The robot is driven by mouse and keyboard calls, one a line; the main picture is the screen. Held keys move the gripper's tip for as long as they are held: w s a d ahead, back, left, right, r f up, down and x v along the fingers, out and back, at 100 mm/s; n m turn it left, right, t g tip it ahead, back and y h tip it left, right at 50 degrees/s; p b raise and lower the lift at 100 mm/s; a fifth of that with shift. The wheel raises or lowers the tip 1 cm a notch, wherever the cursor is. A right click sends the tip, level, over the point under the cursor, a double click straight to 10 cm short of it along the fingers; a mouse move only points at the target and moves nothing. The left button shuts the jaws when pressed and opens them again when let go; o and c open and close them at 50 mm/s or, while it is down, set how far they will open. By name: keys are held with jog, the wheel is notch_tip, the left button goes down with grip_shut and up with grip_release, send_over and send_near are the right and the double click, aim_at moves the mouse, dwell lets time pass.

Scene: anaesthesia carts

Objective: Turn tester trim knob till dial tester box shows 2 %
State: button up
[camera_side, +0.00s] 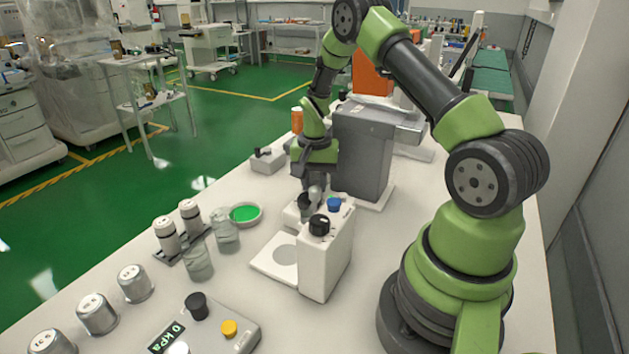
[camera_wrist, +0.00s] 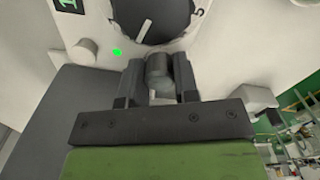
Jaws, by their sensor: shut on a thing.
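My gripper (camera_wrist: 158,85) is shut on a dark grey knob (camera_wrist: 158,66), with one finger on each side of it. A pale line runs down the knob's front. I take this to be the tester trim knob. Just beyond it is a large black round part (camera_wrist: 152,18) on a pale housing, cut off by the picture's top edge. A green display (camera_wrist: 68,5) is also cut off there, and its full reading cannot be told. In the side view my gripper (camera_side: 311,190) reaches down at the white box (camera_side: 325,265), hiding much of the contact.
The white box carries a black knob (camera_side: 320,225) and a blue knob (camera_side: 334,204). A grey unit (camera_side: 362,150) stands close behind. Glass jars (camera_side: 198,262), a green-filled dish (camera_side: 245,214) and metal cylinders (camera_side: 97,314) stand left. A panel reading 0 kPa (camera_side: 240,345) is in front.

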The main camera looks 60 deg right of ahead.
aim_at(314, 179)
jog(key=n, duration=0.3)
jog(key=o, duration=0.9)
notch_tip(314, 179, up, 10)
dwell(0.4)
